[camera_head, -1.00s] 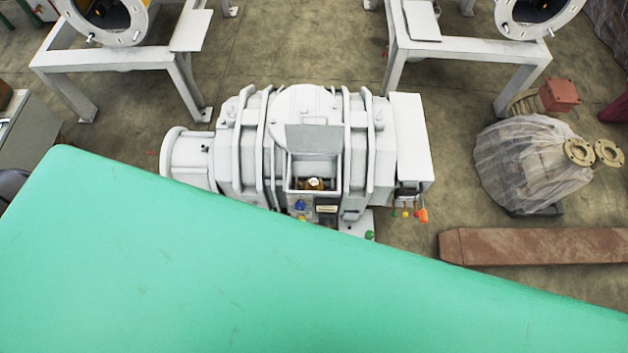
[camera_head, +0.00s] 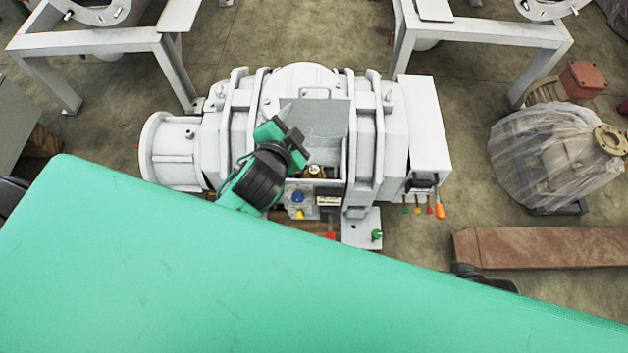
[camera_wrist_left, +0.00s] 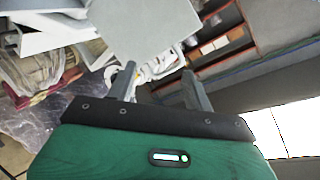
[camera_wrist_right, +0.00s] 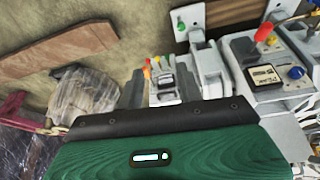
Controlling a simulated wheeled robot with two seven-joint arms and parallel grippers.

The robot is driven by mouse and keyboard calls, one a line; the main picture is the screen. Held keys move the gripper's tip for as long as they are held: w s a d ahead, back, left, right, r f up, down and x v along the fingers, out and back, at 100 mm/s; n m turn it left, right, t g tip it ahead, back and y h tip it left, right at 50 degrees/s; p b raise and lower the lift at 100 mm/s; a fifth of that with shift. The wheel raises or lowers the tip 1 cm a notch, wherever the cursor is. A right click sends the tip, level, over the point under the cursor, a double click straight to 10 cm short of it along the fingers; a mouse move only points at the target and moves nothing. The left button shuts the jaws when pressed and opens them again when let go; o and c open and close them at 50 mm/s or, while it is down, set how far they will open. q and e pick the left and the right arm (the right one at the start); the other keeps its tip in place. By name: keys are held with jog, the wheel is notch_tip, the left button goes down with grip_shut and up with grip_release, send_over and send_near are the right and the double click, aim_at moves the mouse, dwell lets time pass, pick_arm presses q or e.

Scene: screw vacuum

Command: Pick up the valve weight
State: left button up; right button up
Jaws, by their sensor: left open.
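A small brass-coloured piece with a pale top (camera_head: 314,171), which may be the valve weight, sits in the recess at the front of the white vacuum machine (camera_head: 377,150). I cannot confirm its identity at this size. My left gripper (camera_head: 294,124) is over the machine's front, up and left of the brass piece and apart from it. In the left wrist view its fingers (camera_wrist_left: 160,88) are spread with nothing held between them. My right gripper (camera_wrist_right: 160,88) has its fingers apart and empty in the right wrist view, with the machine's coloured handles beyond. The brass piece is not clear in either wrist view.
A grey plate (camera_head: 318,119) stands over the recess. A panel with a blue knob (camera_head: 298,197) is below it. Small coloured handles (camera_head: 440,211) hang at the machine's right. A brown beam (camera_head: 540,247) and a plastic-wrapped machine (camera_head: 543,160) lie to the right.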

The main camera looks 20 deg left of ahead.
pick_arm(q)
jog(key=d+r+m+t+h, duration=0.2)
jog(key=d+r+m+h, duration=1.45)
jog(key=m, duration=0.45)
jog(key=s+d+m+g+h, duration=0.4)
jog(key=d+m+g, duration=0.2)
jog(key=m+g, duration=0.45)
jog(key=m+g+y+b, duration=0.1)
jog(key=m+g+y, duration=0.5)
jog(key=m+y, duration=1.4)
send_over(314, 169)
jog(key=shift+n+y, duration=0.25)
jog(key=shift+n, duration=0.1)
jog(key=f, duration=3.2)
jog(key=shift+s+d, duration=0.1)
jog(key=shift+d, duration=0.2)
jog(key=shift+a+f+b, duration=0.15)
jog(key=shift+f+b, duration=0.15)
jog(key=shift+f, duration=1.15)
jog(key=shift+a+f+b, duration=0.1)
jog(key=shift+f+b, duration=0.15)
jog(key=shift+f, duration=1.2)
grip_shut()
pick_arm(e)
jog(key=w+a+r+t+y, duration=0.1)
jog(key=w+a+t+y, duration=0.1)
jog(key=a, duration=0.5)
jog(key=shift+w+r+n+t+y, duration=0.4)
jog(key=shift+w+t, duration=0.3)
jog(key=shift+t, duration=0.5)
